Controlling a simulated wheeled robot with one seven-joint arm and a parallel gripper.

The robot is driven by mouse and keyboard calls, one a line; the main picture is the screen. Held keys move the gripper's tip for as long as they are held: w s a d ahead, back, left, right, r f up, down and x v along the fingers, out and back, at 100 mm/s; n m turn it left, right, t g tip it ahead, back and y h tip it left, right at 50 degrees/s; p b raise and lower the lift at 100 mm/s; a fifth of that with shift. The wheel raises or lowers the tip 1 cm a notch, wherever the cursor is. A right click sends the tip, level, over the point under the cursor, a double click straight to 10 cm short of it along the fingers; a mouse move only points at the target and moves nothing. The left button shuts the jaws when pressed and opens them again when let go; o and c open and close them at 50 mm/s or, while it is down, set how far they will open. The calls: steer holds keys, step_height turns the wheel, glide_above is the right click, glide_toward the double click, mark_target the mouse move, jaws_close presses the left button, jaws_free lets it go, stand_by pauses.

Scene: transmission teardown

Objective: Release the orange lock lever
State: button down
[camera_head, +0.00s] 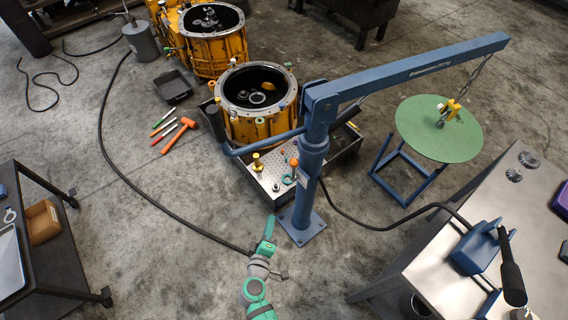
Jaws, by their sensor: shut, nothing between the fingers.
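A small orange piece (294,162), which may be the lock lever, shows at the left side of the blue crane post (314,150). It is too small to tell its exact shape or whether it is locked. My gripper (269,222) is at the end of my green and grey arm, low in the middle of the view. It is shut and empty, left of the crane's base plate and below the orange piece in the picture. The gap between them is open to view, and they appear apart.
A yellow housing (258,128) stands on a metal tray behind the post. The crane boom (410,70) reaches right, above a green round plate (438,128). A steel bench (480,235) is at right, a dark cart (60,240) at left. A black hose crosses the floor.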

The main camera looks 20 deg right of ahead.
steer(key=w+d+r+t+h, duration=0.1)
steer(key=w+r+h, duration=0.4)
steer(key=w+r, duration=0.5)
steer(key=shift+w+d+h, duration=0.4)
steer(key=shift+w, duration=0.65)
steer(key=w+d, duration=0.4)
steer(key=d, duration=0.4)
steer(key=shift+d, duration=0.3)
steer(key=shift+a, duration=0.1)
